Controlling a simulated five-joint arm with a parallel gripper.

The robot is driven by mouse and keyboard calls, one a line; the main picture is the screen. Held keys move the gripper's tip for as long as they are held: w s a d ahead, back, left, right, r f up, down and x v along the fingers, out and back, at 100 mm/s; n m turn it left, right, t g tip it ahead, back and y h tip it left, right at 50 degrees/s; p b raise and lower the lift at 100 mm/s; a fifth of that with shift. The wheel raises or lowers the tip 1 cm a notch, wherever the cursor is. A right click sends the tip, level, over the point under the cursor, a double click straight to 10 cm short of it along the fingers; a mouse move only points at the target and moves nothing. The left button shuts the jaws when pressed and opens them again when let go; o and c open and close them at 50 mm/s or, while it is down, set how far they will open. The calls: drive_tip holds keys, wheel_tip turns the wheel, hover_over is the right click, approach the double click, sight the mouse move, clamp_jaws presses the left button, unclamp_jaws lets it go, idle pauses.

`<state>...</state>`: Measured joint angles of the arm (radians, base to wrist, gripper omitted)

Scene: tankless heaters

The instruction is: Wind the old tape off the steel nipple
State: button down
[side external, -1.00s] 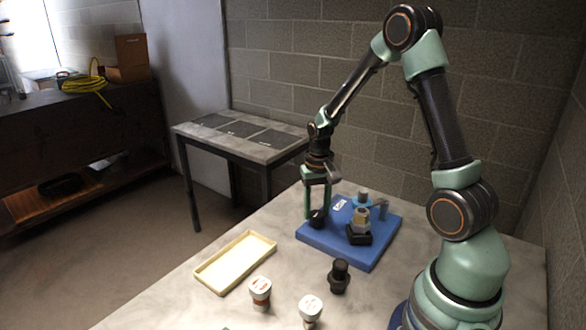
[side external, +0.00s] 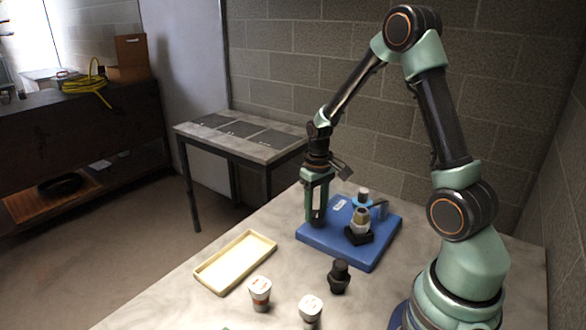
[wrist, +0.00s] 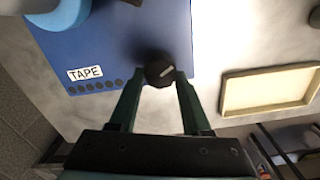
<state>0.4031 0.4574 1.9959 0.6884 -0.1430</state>
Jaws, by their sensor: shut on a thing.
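My gripper (side external: 316,220) points down at the near-left part of the blue board (side external: 340,252), its fingers shut on a black knob (wrist: 158,71) with a white line on top. The wrist view shows the board with a "TAPE" label and a row of black dots. The steel nipple (side external: 361,218) appears to stand upright in a black block (side external: 358,237) on the board, right of my gripper. Its tape is too small to make out. A blue round part (side external: 361,202) with a pale top stands behind it, partly visible in the wrist view (wrist: 60,14).
An empty cream tray (side external: 236,262) lies left of the board. A black fitting (side external: 339,277) and two white-capped containers (side external: 260,293) (side external: 310,309) stand in front. Bare tabletop lies between them. A block wall is behind.

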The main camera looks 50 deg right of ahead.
sight(316, 212)
drive_tip(key=shift+c, duration=1.8)
unclamp_jaws()
drive_tip(key=shift+r, duration=0.15)
wheel_tip(316, 212, up, 12)
drive_tip(key=s+a+r+n+t, duration=0.1)
drive_tip(key=s+a+r+t, duration=0.1)
drive_tip(key=a, duration=0.5)
drive_tip(key=s+a+r+n+t, duration=0.2)
drive_tip(key=s+a+r, duration=0.3)
drive_tip(key=a, duration=0.3)
drive_tip(key=shift+r+t, duration=0.2)
drive_tip(key=shift+t, duration=0.6)
